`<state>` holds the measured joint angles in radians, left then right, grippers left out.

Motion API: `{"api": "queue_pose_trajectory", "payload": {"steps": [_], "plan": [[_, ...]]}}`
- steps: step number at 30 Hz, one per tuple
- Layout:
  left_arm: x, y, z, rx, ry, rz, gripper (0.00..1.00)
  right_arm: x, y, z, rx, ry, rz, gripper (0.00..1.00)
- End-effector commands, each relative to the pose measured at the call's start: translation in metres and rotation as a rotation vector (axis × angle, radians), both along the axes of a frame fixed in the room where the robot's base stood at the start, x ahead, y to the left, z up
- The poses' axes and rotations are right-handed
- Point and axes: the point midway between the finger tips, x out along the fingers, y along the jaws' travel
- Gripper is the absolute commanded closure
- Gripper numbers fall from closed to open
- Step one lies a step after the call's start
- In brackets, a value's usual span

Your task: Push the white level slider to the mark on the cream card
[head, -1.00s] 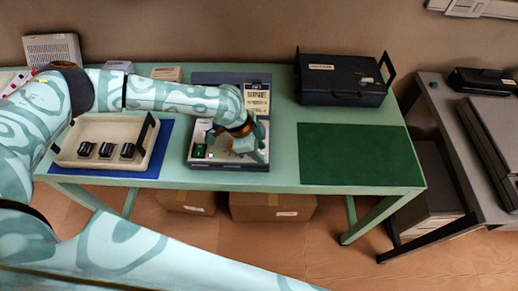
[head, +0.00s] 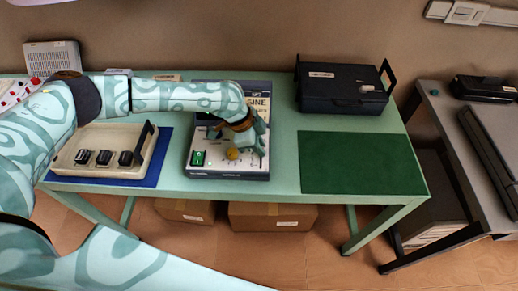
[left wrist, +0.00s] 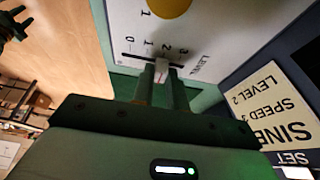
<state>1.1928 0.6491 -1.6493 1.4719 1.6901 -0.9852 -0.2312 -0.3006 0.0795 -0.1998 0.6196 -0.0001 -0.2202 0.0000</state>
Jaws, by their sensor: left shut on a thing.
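The white level slider (left wrist: 161,69), a small cap with a red line, sits in a dark slot on the device's panel (left wrist: 120,12). The slot is marked 0 to 3, and the cap is close to the 2; exact alignment is hard to tell. My left gripper (left wrist: 161,82) is shut on the cap. In the head view the left gripper (head: 260,152) is at the right side of the device (head: 228,173), hiding the slider. The cream card (left wrist: 268,100) reads SINE, SPEED 3, LEVEL 2; in the head view the arm partly covers it (head: 259,101).
A yellow knob (head: 233,154) and a green-lit switch (head: 198,158) are on the panel. A beige tray (head: 85,166) with several black blocks stands left. A black case (head: 340,97) stands behind the green mat (head: 360,163), which is bare.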

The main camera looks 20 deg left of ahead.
Motion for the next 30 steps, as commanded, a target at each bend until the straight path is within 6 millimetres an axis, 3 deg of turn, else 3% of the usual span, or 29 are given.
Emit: {"api": "queue_pose_trajectory", "payload": {"steps": [2,3,5,13,17,30], "plan": [[0.000,0.000,0.000,-0.001,0.001,0.000,1.00,0.000,0.000,0.000,0.000,0.000,0.000,0.64],[0.000,0.000,0.000,-0.001,0.001,0.001,0.77,0.000,0.000,0.000,0.000,0.000,0.000,0.64],[0.000,0.000,0.000,-0.001,0.001,0.001,0.64,0.000,0.000,0.000,0.000,0.000,0.000,0.64],[0.000,0.000,0.001,-0.001,0.000,0.001,0.64,0.000,0.000,0.001,0.000,0.000,0.000,0.64],[-0.001,0.004,0.012,-0.001,-0.002,0.002,0.64,0.001,0.000,0.005,0.000,-0.003,0.000,0.64],[-0.012,0.044,0.115,-0.001,-0.004,0.002,0.64,0.009,0.000,0.038,-0.001,-0.020,0.000,0.64]]}}
